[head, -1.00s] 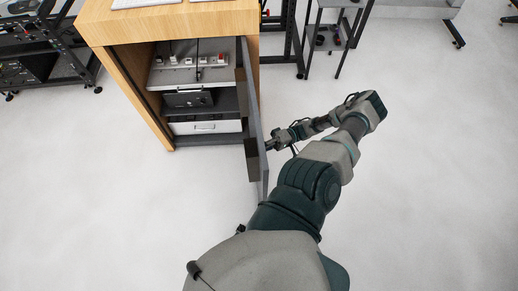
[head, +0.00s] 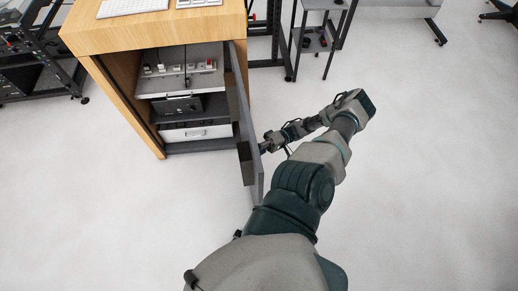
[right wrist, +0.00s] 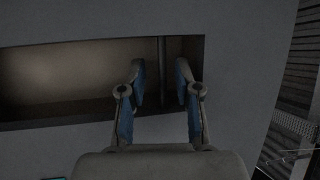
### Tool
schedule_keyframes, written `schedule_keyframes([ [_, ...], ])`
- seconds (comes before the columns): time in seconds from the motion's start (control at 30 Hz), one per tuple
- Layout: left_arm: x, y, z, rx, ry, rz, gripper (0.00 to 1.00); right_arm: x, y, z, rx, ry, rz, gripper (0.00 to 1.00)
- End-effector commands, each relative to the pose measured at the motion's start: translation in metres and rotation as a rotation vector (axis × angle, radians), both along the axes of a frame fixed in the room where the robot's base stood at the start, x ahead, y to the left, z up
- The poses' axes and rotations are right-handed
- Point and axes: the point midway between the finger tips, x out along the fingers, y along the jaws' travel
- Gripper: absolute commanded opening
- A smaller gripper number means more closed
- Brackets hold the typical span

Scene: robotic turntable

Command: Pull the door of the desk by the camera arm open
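The desk (head: 155,31) has a light wood top and sides. Its grey door (head: 251,160) stands wide open, seen nearly edge-on in the head view. The open cabinet shows to the door's left. My right gripper (head: 264,147) is at the door's right-hand face, its fingers small and partly hidden. In the right wrist view the two fingers (right wrist: 160,72) are apart, in front of a recess (right wrist: 70,75) in a grey panel. A dark vertical bar (right wrist: 162,75) shows between them; contact cannot be told. My left gripper is out of view.
Inside the cabinet are a shelf with switches (head: 180,66), a dark box (head: 178,106) and a white drawer (head: 195,133). A dark rack (head: 35,62) stands left, a small shelf cart (head: 318,38) behind right. The floor around the door is clear.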

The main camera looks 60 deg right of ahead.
Motion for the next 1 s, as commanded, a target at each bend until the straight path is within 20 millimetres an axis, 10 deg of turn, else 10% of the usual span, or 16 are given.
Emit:
schedule_keyframes([
  [0.5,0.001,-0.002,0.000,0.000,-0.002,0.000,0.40,-0.044,-0.089,-0.021,-0.001,0.001,-0.003,0.32],
  [1.0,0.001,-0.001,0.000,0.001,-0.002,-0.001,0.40,-0.052,-0.104,-0.024,0.001,0.004,0.001,0.32],
])
